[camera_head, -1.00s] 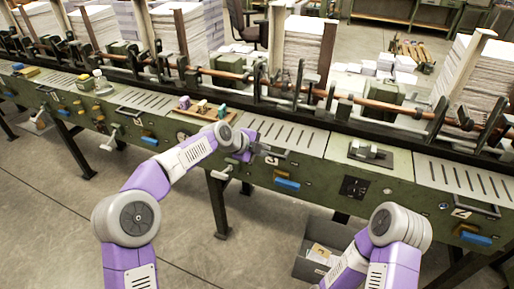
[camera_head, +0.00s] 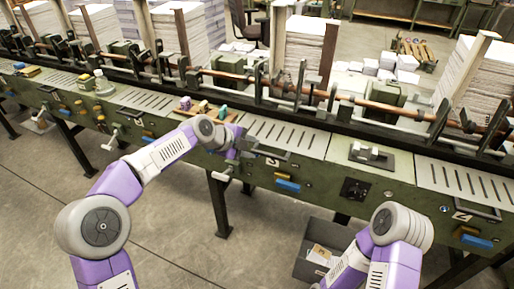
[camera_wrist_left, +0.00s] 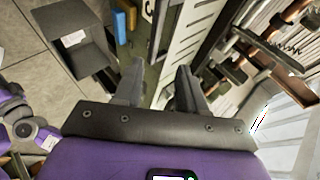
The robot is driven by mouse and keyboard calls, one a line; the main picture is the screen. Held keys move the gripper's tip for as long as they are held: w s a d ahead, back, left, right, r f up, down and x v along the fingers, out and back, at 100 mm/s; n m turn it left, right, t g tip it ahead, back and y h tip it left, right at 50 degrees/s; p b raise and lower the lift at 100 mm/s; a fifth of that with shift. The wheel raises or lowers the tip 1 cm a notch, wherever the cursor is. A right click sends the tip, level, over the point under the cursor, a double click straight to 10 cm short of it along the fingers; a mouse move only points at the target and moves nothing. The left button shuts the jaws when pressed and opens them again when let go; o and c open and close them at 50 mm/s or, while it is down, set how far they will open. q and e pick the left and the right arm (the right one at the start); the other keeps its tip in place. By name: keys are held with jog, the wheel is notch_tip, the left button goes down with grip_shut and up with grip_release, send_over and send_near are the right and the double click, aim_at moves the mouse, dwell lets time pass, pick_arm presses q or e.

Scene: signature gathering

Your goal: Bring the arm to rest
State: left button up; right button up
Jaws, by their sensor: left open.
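My left arm comes in from the left in the head view, bent at the elbow. Its gripper (camera_head: 262,158) is at the front edge of the long green machine (camera_head: 325,185), close to a slotted metal plate (camera_head: 285,136). In the left wrist view the two fingers of the left gripper (camera_wrist_left: 158,85) stand apart with nothing between them. My right arm shows at the lower right of the head view. Its gripper is not visible there.
A grey bin (camera_head: 312,262) with papers stands on the floor below the machine; it also shows in the left wrist view (camera_wrist_left: 75,45). Paper stacks (camera_head: 303,45) stand behind a copper-coloured rail (camera_head: 225,75). Small coloured items lie on a wooden board (camera_head: 205,111).

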pick_arm(q)
jog(key=shift+s+a+r, duration=0.1)
jog(key=shift+a+r, duration=0.05)
dwell(0.3)
jog(key=s+f+n+g+y+p, duration=0.1)
jog(key=s+f+n, duration=0.35)
jog(key=f, duration=0.45)
jog(key=s+a+f+n+g+p, duration=0.1)
jog(key=s+f+n, duration=0.35)
jog(key=f, duration=0.45)
jog(key=s+f+n+g+y, duration=0.1)
jog(key=s+f+n, duration=0.3)
jog(key=f, duration=0.5)
jog(key=s+a+f+n+g, duration=0.1)
jog(key=s+f+n, duration=0.2)
jog(key=s, duration=0.4)
jog(key=s+a+f+n+y+p, duration=0.1)
jog(key=s+a+f+n, duration=0.1)
jog(key=s+f+n, duration=0.2)
jog(key=s+a+f+n+g+p, duration=0.1)
jog(key=s+f+n, duration=0.2)
jog(key=s+n, duration=0.4)
jog(key=s, duration=0.4)
jog(key=shift+a+f+g, duration=0.15)
jog(key=shift+f+g, duration=0.15)
jog(key=shift+w, duration=0.1)
